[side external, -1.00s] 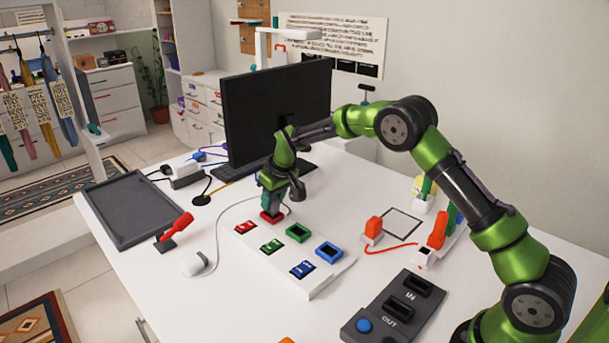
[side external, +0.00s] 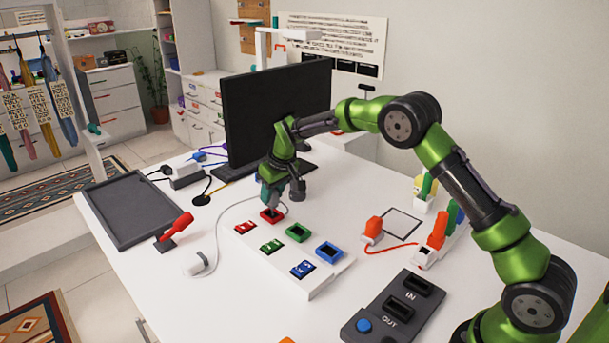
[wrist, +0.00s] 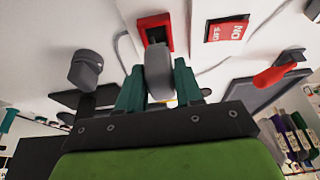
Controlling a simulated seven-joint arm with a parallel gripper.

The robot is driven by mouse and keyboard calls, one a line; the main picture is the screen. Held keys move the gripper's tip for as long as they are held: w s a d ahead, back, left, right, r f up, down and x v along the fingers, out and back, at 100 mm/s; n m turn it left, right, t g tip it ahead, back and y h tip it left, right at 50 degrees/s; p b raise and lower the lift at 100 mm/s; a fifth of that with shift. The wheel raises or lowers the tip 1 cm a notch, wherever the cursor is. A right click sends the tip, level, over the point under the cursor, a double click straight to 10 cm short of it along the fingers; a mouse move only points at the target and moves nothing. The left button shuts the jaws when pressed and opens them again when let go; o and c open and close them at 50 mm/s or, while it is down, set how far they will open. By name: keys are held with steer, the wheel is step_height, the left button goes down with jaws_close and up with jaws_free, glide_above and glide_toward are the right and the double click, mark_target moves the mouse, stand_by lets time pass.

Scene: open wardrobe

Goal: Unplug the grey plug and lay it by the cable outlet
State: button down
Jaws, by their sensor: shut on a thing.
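My gripper (wrist: 158,90) is shut on the grey plug (wrist: 158,70), which shows between its green fingers in the wrist view. In the side view my gripper (side external: 272,203) is just above the red socket (side external: 271,216). The socket's dark opening (wrist: 155,33) shows beyond the plug, which looks clear of it; the exact gap is hard to tell. A white cable (side external: 228,213) curves across the desk between the gripper area and a small white-and-grey housing (side external: 198,264). A round black fitting (side external: 201,200) lies near the tray; which of these is the cable outlet is unclear.
The white panel (side external: 318,287) also holds green (side external: 298,232) and blue (side external: 329,251) sockets. A red lever (side external: 177,226) stands left, by a dark tray (side external: 135,210). The monitor (side external: 275,112) stands behind. Desk left of the panel is mostly clear.

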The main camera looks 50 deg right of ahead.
steer(key=shift+r, duration=1.35)
steer(key=shift+g, duration=0.4)
step_height(320, 180, up, 4)
steer(key=shift+r, duration=0.1)
steer(key=s+d+f+m+g+y, duration=0.4)
steer(key=s+d+m, duration=0.3)
steer(key=m, duration=0.5)
steer(key=s+d+r+m+t+y, duration=0.1)
steer(key=s+d+r+m+y, duration=0.1)
steer(key=d+m+y, duration=0.3)
steer(key=m+t+y, duration=0.3)
steer(key=m+t, duration=0.4)
glide_above(339, 215)
step_height(339, 215, down, 4)
steer(key=shift+f, duration=3.8)
